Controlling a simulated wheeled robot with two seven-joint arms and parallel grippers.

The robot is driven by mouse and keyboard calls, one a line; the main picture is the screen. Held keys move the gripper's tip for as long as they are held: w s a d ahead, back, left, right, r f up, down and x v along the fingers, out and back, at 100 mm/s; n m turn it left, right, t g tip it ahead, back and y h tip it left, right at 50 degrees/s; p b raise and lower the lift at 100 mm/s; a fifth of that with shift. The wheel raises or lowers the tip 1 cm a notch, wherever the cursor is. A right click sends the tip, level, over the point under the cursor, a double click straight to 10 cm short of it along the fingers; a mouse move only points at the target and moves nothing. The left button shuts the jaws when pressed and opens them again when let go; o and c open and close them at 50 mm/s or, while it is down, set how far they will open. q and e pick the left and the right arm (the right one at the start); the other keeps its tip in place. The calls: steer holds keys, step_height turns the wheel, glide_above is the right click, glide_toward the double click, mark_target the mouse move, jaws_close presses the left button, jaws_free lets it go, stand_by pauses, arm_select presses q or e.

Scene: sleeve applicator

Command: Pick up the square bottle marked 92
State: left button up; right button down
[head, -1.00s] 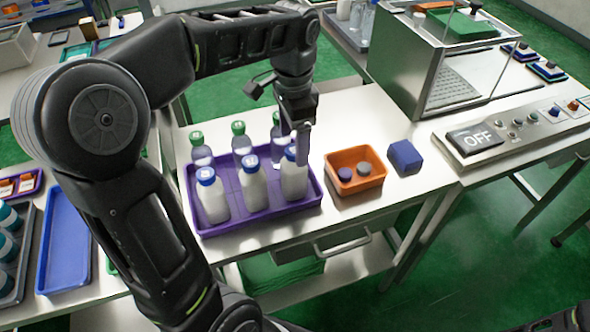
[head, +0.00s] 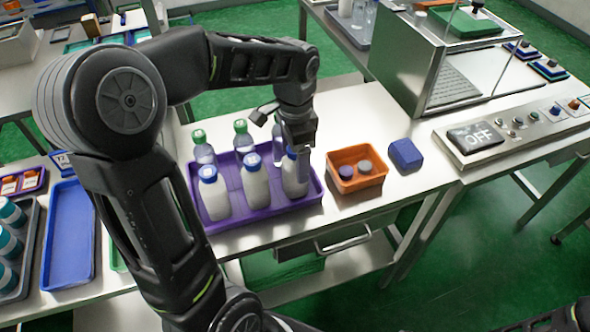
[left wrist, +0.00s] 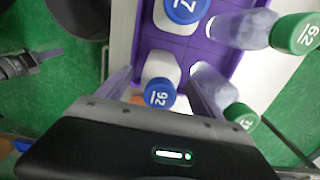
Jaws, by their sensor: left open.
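The square bottle marked 92 is white with a blue cap (left wrist: 158,93). In the head view it appears to be the rightmost front bottle (head: 294,181) in the purple tray (head: 262,214). It stands upright, its top partly hidden by my left gripper (head: 299,158). In the left wrist view my open left gripper (left wrist: 160,80) has one finger on each side of this bottle. I cannot tell whether either finger touches it. A green-capped bottle (left wrist: 238,114) is just outside the right-hand finger. My right gripper is not in view.
Two other blue-capped white bottles (head: 255,182) (head: 214,196) stand left in the tray, with clear green-capped bottles (head: 203,153) behind. An orange bin (head: 357,183) and a blue block (head: 405,155) are to the right. A metal machine (head: 402,70) stands at the back right.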

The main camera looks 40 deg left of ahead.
arm_select(q)
steer(key=shift+f, duration=0.95)
jaws_close()
stand_by(0.5)
